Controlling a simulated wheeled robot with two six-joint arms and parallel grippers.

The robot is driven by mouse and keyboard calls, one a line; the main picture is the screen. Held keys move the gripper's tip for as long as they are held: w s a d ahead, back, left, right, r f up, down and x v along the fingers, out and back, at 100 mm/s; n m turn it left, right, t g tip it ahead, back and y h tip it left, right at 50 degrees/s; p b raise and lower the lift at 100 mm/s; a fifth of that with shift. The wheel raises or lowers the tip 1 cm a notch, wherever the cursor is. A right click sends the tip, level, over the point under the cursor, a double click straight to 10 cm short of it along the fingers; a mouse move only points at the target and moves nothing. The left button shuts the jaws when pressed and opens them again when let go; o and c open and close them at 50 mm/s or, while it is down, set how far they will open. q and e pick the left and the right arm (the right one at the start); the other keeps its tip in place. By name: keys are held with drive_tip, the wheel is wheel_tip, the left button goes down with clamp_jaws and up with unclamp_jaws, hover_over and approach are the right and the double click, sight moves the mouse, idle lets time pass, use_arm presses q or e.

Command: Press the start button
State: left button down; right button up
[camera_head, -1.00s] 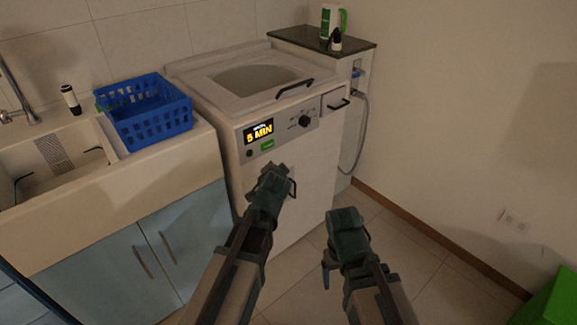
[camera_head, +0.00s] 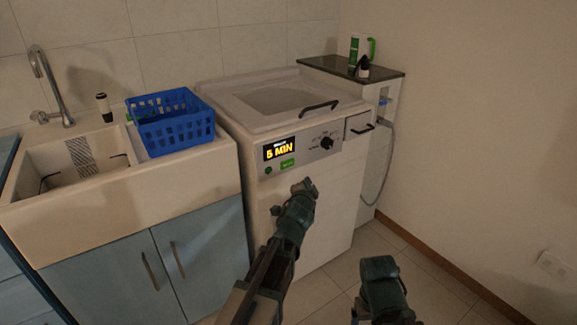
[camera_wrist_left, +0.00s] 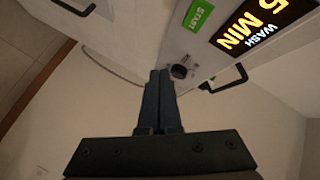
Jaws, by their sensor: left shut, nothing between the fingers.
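The start button (camera_head: 288,163) is a small green rectangle on the washing machine's front panel, below the lit display (camera_head: 280,149) showing 5 MIN. In the left wrist view the green button (camera_wrist_left: 198,15) reads START and sits at the top, beside the display (camera_wrist_left: 250,25). My left gripper (camera_head: 305,187) is in front of the machine, a little below and right of the button in the head view. Its fingers (camera_wrist_left: 160,76) are together and empty, apart from the button in the wrist view. My right gripper (camera_head: 378,280) is low in front; its fingertips are hidden.
The washing machine (camera_head: 315,215) has a dark knob (camera_head: 326,143) and a handle (camera_head: 319,107) on its lid. A blue basket (camera_head: 172,128) stands by the sink (camera_head: 75,190). A dark-topped shelf (camera_head: 330,62) holds bottles. Floor at the right is clear.

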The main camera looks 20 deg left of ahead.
sight(291, 165)
use_arm(q)
drive_tip(key=w+a, duration=0.5)
drive_tip(key=a, duration=0.1)
drive_tip(key=shift+a, duration=0.3)
drive_tip(key=shift+w, duration=0.1)
idle(1.9)
drive_tip(key=shift+w+a, duration=0.25)
drive_tip(key=shift+a, duration=0.1)
drive_tip(key=shift+w+a, duration=0.2)
drive_tip(key=shift+a, duration=0.1)
idle(0.7)
idle(0.3)
drive_tip(key=shift+s+d, duration=0.5)
drive_tip(key=shift+d, duration=0.15)
drive_tip(key=shift+s+d, duration=0.8)
drive_tip(key=shift+d, duration=0.2)
drive_tip(key=shift+s+d, duration=0.75)
drive_tip(key=shift+d, duration=0.25)
